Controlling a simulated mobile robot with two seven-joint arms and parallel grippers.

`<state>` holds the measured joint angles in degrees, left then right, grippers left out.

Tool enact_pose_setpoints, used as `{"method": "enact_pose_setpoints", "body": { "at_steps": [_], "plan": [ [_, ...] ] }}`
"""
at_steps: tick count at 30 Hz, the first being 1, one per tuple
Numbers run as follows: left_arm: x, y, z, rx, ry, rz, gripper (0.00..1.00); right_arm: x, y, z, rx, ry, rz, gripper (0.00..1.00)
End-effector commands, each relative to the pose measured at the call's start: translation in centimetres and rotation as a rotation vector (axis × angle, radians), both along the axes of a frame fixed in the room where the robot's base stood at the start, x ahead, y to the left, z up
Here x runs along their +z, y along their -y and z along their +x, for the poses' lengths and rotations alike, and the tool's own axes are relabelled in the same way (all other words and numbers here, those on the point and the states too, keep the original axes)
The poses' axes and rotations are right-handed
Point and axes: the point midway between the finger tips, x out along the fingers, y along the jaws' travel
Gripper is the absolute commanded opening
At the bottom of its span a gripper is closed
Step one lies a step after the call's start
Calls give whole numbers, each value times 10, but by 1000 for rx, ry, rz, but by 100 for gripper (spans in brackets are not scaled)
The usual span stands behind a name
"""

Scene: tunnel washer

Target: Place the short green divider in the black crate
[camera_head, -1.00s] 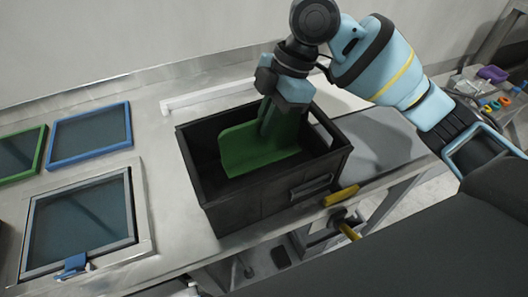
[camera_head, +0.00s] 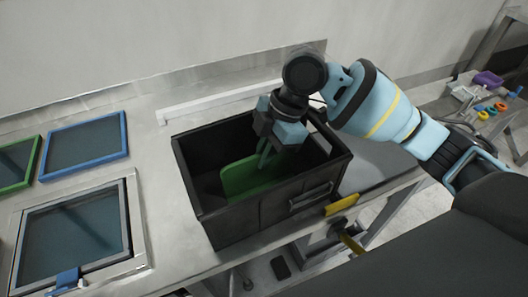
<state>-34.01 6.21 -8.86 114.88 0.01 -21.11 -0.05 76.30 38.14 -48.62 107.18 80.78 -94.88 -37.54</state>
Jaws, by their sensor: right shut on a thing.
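The black crate (camera_head: 258,211) stands on the metal counter in the middle of the view, open at the top. The short green divider (camera_head: 243,177) is inside the crate, low between its walls, its bottom edge hidden by the near wall. My right gripper (camera_head: 266,158) reaches down into the crate from above and is shut on the divider's right part. The fingertips are partly hard to make out against the green. Whether the divider touches the crate floor cannot be told. My left gripper is not in view.
A blue-framed panel (camera_head: 84,146), a green-framed panel (camera_head: 17,167) and a grey-framed hatch (camera_head: 72,237) with a blue latch lie left of the crate. A white bar (camera_head: 215,101) lies behind it. A yellow handle (camera_head: 342,204) is at the counter's front edge.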

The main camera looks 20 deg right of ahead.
Motion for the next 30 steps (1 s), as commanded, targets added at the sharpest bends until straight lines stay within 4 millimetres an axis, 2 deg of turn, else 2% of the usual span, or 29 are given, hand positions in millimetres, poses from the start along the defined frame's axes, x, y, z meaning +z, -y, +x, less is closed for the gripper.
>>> {"method": "enact_pose_setpoints", "body": {
  "at_steps": [3, 4, 9, 20, 23, 30],
  "plan": [
    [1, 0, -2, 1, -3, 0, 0, -2, 0, 0, 0, 0, 1, 0],
    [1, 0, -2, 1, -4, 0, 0, -2, 0, 0, 0, 0, 0, 10],
    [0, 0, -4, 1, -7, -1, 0, -2, 0, 0, 0, -1, 0, 31],
    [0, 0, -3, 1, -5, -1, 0, 2, 1, 0, 0, 0, 0, 31],
    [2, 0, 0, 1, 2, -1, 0, 13, 5, 1, 0, 1, -1, 31],
    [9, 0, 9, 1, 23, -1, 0, 58, 23, 3, -2, 4, 0, 31]
  ]
}}
